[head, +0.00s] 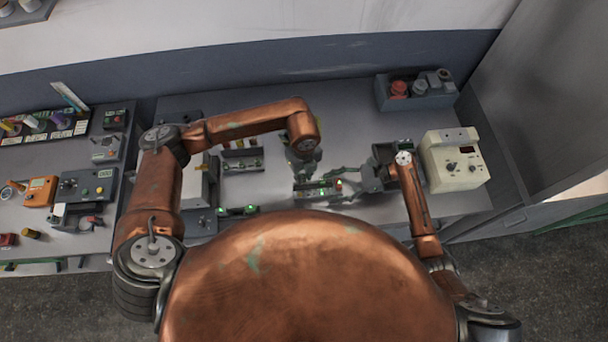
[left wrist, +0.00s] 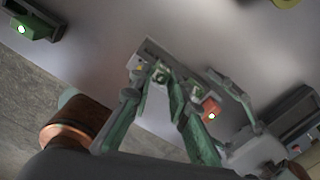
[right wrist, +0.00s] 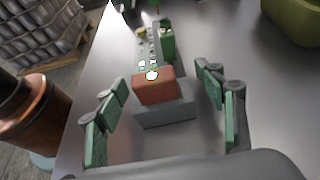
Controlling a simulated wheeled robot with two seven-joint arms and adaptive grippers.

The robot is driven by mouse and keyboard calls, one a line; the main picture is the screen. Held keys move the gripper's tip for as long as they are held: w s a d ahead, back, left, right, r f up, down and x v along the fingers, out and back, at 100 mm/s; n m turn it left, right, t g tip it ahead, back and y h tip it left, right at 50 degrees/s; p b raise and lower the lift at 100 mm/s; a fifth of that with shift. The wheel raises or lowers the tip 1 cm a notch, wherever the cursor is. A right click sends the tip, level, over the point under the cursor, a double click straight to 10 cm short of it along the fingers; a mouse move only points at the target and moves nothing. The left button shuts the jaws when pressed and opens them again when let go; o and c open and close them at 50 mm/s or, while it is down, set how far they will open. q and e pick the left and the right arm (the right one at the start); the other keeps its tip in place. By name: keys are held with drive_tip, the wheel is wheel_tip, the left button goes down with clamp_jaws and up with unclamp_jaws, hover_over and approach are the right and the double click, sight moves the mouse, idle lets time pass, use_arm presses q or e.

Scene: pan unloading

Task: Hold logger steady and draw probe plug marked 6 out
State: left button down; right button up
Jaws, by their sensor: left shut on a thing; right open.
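The logger (head: 312,193), a small grey unit with green lights, lies on the bench in the head view. An orange-red plug (right wrist: 155,89) sits at its near end in the right wrist view; it also shows in the left wrist view (left wrist: 211,107). I cannot read a number on it. My left gripper (head: 305,175) is shut on the logger from above, its fingers partly hiding the body in the left wrist view. My right gripper (right wrist: 165,98) is open, its fingers on either side of the orange-red plug and apart from it.
A cream meter box (head: 453,160) stands right of my right arm. A grey bin with red and grey parts (head: 417,92) is at the back right. Another small green-lit unit (head: 237,211) lies left of the logger.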

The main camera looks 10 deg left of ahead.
drive_tip(key=v, duration=1.1)
drive_tip(key=shift+w+d+r, duration=0.1)
drive_tip(key=shift+d+r, duration=0.1)
drive_tip(key=shift+d, duration=0.15)
